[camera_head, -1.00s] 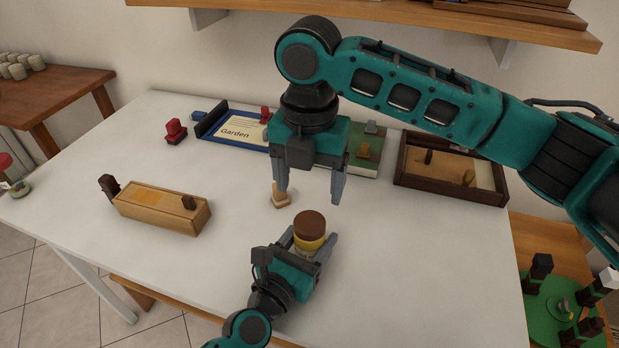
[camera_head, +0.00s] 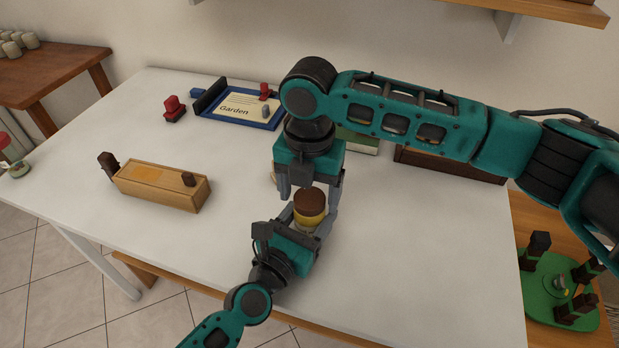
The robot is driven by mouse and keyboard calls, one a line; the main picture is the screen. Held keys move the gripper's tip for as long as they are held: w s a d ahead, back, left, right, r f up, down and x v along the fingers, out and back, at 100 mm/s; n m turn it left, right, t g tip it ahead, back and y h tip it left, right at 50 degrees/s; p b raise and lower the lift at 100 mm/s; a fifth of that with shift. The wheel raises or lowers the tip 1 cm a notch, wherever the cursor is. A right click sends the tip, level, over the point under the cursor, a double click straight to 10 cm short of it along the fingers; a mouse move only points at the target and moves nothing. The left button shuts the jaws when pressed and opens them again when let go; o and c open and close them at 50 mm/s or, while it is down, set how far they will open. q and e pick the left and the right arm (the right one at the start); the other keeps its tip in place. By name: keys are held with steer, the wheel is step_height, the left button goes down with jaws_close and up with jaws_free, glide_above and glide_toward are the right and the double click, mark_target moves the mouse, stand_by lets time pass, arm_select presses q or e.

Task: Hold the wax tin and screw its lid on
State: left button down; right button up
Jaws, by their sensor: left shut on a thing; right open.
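The wax tin (camera_head: 307,226) is a small round yellow container, upright just above or on the white table near its front. A dark brown round lid (camera_head: 310,199) rests on its top; I cannot tell how tightly it sits. My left gripper (camera_head: 306,221) comes from the front and is shut on the tin's body, one finger on each side. My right gripper (camera_head: 310,196) points down from above, open, its fingers to the left and right of the lid in the picture. I cannot tell whether they touch it.
A wooden box (camera_head: 160,190) stands to the left on the white table (camera_head: 400,270). A blue tray with a Garden card (camera_head: 240,106) and a red piece (camera_head: 174,108) are behind. A brown tray (camera_head: 450,165) is partly hidden by my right arm. The table's front right is clear.

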steer(key=c, duration=1.1)
steer(key=m, duration=0.5)
steer(key=shift+m, duration=0.3)
steer(key=m, duration=0.5)
steer(key=shift+f+m, duration=0.1)
steer(key=shift+m, duration=0.3)
steer(key=m, duration=1.3)
steer(key=o, duration=1.2)
